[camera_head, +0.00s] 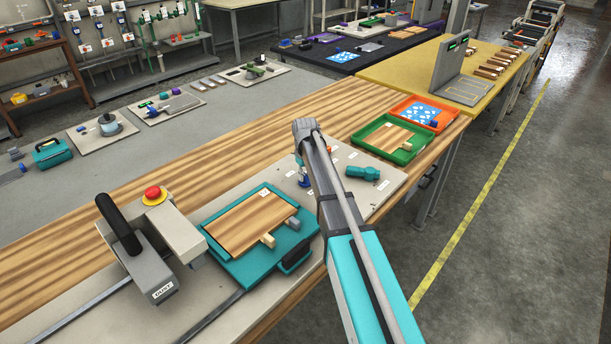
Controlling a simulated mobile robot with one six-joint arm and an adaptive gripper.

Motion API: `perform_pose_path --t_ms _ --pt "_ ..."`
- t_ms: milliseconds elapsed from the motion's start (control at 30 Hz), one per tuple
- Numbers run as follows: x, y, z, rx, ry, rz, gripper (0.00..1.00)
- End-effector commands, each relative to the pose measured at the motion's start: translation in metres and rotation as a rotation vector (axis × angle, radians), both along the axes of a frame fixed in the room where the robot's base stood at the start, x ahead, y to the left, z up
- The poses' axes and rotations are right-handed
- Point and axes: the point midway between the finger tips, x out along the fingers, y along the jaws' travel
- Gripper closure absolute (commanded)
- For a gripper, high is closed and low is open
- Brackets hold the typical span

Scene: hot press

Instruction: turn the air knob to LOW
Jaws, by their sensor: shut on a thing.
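My arm reaches over the grey board (385,197) at the right of the near bench, and its upper links cover much of that spot. My gripper (304,181) points down at the board, small and partly hidden beside my arm. It is shut on the air knob, which is mostly hidden by my gripper and arm. Its setting and the LOW mark cannot be read from here. A teal fitting (362,172) lies on the same board to the right of my arm.
A teal tray (258,272) with a wooden board and the press with a black handle (120,224) stand left. Green (405,155) and orange (450,118) trays stand beyond. Open floor lies right.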

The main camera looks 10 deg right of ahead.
Motion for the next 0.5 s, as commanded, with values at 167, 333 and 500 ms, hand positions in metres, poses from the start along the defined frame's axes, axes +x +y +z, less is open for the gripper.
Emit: perform_pose_path --t_ms 167,333,500 --pt "0.0000 -0.0002 -0.0001 0.000 0.000 0.126 1.00" --pt "-0.0001 -0.0004 -0.0001 -0.001 0.000 0.217 1.00" --pt "0.0000 -0.0004 -0.0001 -0.001 0.000 0.265 1.00"
